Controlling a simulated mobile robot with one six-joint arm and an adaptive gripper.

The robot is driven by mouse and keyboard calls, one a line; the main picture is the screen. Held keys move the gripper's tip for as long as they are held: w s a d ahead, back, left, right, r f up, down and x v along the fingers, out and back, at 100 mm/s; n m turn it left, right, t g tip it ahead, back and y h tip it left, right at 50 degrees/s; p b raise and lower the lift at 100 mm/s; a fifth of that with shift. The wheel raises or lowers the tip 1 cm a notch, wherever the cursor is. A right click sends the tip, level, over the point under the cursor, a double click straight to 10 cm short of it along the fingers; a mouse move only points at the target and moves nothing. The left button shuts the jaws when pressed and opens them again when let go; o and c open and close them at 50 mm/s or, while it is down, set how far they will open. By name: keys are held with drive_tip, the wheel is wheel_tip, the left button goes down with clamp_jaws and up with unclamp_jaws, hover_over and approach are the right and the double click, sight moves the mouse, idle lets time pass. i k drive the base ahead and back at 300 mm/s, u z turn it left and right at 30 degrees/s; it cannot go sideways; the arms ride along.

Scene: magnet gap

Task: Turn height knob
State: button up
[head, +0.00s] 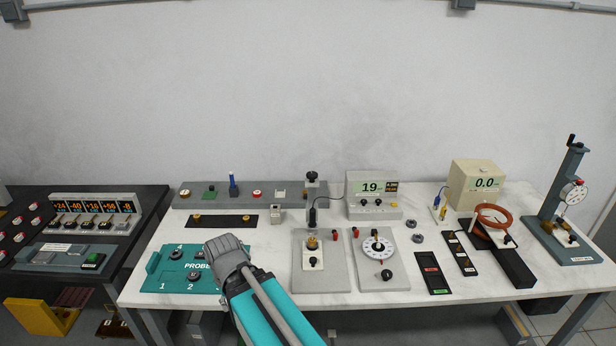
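No label for a height knob can be read from here. A stand in the middle of the bench has a dark round knob (312,175) on top of its upright column and a grey base plate (338,278) with a small brass-coloured part on it. To its right, a second grey plate carries a white round dial (378,248) with a dark centre and a black knob (386,274) below it. My arm reaches up from the bottom, and its grey end (230,257) is over the teal probe board, left of the stand and apart from it. No fingertips can be made out.
The teal board (154,282) lies at the front left. A meter reading 19 (372,188), a beige box reading 0.0 (485,182), a copper-coloured coil (492,217) and a dial-gauge stand (566,200) stand to the right. Small dark rings (417,238) lie near the dial plate.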

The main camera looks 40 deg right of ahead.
sight(312, 175)
drive_tip(key=k, duration=1.1)
drive_tip(key=z, duration=1.05)
drive_tip(key=i, duration=1)
drive_tip(key=z, duration=0.05)
